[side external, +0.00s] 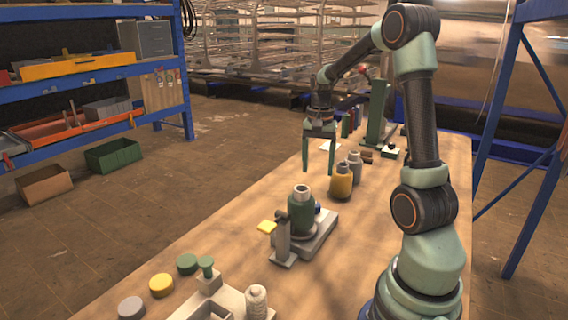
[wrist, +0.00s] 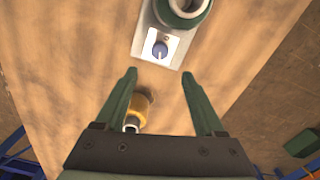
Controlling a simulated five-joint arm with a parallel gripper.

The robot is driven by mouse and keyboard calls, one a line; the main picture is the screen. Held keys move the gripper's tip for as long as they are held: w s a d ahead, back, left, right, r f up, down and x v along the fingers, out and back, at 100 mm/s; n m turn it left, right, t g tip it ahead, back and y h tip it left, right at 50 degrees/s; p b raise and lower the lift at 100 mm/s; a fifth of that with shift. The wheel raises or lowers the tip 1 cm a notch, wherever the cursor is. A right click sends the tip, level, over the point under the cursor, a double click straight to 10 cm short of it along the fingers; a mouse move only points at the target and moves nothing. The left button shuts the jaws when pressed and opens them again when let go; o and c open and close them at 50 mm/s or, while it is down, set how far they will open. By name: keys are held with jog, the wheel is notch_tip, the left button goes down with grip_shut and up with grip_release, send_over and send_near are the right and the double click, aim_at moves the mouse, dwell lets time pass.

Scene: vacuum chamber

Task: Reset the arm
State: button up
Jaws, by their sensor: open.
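My gripper (side external: 318,171) hangs above the far part of the wooden table, fingers pointing down, open with nothing between them. In the wrist view the two green fingers of my gripper (wrist: 159,74) are spread apart. A yellow bottle (side external: 341,183) stands on the table near it, lower than the fingertips; in the wrist view the yellow bottle (wrist: 143,104) shows partly between the fingers. A green bottle (side external: 300,215) stands on a grey device (side external: 318,238). The device's blue knob (wrist: 160,50) shows beyond the fingertips in the wrist view.
A grey bottle (side external: 355,166) stands behind the yellow one. A small grey stand (side external: 282,243) with a yellow tab is beside the device. Round lids, including a yellow one (side external: 161,285), and a pale fixture (side external: 225,300) occupy the near end. A green upright (side external: 376,115) stands at the far end.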

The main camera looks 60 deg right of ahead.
jog(key=shift+a+r, duration=0.1)
jog(key=s+a+r+n+t, duration=0.1)
jog(key=a+r+n, duration=0.3)
jog(key=a, duration=0.9)
jog(key=s+a+r+n+t, duration=0.1)
jog(key=a+r+n+t, duration=0.3)
jog(key=a+n, duration=0.7)
jog(key=shift+s+a+r+t, duration=0.2)
jog(key=shift+s+a+t, duration=0.1)
jog(key=shift+a, duration=0.6)
